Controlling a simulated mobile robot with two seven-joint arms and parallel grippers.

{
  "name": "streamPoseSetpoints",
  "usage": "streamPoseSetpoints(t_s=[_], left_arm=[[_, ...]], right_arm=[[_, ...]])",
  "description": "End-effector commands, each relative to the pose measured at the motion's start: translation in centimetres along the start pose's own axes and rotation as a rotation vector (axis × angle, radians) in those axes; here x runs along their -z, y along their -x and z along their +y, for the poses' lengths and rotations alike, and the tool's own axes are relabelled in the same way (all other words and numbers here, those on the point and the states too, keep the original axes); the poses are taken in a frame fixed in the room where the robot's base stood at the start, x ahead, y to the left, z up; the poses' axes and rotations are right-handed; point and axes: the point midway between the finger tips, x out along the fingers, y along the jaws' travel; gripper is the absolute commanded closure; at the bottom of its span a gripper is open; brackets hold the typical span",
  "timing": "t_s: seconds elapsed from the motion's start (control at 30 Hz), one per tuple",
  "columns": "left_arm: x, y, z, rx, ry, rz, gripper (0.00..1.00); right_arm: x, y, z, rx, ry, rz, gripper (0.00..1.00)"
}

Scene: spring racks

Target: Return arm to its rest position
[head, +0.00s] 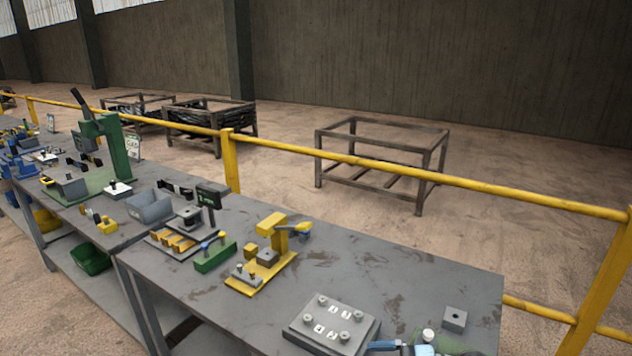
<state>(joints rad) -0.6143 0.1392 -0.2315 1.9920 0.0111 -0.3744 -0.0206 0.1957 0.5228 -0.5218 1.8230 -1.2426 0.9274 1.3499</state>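Neither of my arms nor grippers shows in the head view. The grey workbench (340,258) runs from the lower right toward the left. A yellow fixture (272,236) with a blue-tipped handle stands near its middle. A grey plate (332,326) with several round posts and white labels lies near the front edge. A small grey block (454,319) with a hole sits at the right. A blue-handled item (384,346) is cut off by the bottom edge of the picture, so its full shape is hidden.
A green press (110,145), a grey bin (150,207) and a green block (214,256) stand on the benches to the left. A yellow rail (400,172) runs behind the benches. Metal racks stand beyond it, one of them empty (382,150). The bench's back right is clear.

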Motion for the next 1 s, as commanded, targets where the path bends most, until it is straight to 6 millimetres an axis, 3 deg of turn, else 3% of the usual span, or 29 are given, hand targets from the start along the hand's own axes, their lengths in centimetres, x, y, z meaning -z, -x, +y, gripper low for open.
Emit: streamPoseSetpoints(t_s=[0.07,0.17,0.27,0.4,0.6,0.7,0.8,1.0], left_arm=[[0.6,0.4,-0.1,0.002,0.000,0.000,0.57],[1.0,0.7,-0.1,0.003,0.001,0.001,0.57],[1.5,1.0,-0.1,0.004,0.001,0.001,0.57],[2.1,1.4,-0.1,0.005,0.001,0.001,0.57],[2.5,1.8,-0.1,0.006,0.002,0.000,0.57],[2.5,1.9,-0.1,0.006,0.002,-0.001,0.57],[2.5,1.9,-0.1,0.006,0.002,-0.002,0.57],[2.5,1.9,-0.1,0.006,0.002,-0.002,0.57]], right_arm=[[1.2,-0.6,-0.6,-0.224,-0.028,0.104,0.06],[1.1,0.3,-0.9,-0.526,-0.085,0.129,0.06],[-0.8,2.2,-2.4,-0.796,-0.189,0.044,0.06],[-4.8,5.3,-7.7,-1.051,-0.405,-0.212,0.06],[-8.6,7.6,-17.7,-1.098,-0.705,-0.564,0.06],[-9.0,7.8,-20.8,-1.066,-0.787,-0.648,0.06],[-9.2,7.9,-22.1,-1.047,-0.821,-0.684,0.06],[-9.3,7.9,-22.4,-1.042,-0.827,-0.690,0.06]])
